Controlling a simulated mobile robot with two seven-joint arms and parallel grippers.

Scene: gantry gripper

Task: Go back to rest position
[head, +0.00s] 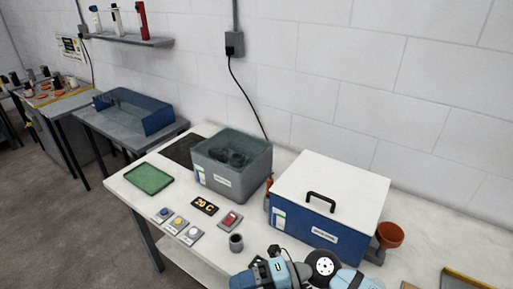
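Parts of my own arm, blue, grey and black links with a round black-and-white joint, show at the bottom edge, right of centre, in front of the white table (140,204). No gripper fingers can be made out on them, and I cannot tell which arm they belong to. Neither gripper can be seen in this view.
On the table stand a blue box with a white handled lid (331,190), a grey open-topped bin (232,185), a green tray (149,179), a small grey cup (236,242), push-buttons and an orange funnel (390,235). A blue-walled tray (140,108) stands beyond. Floor at left is clear.

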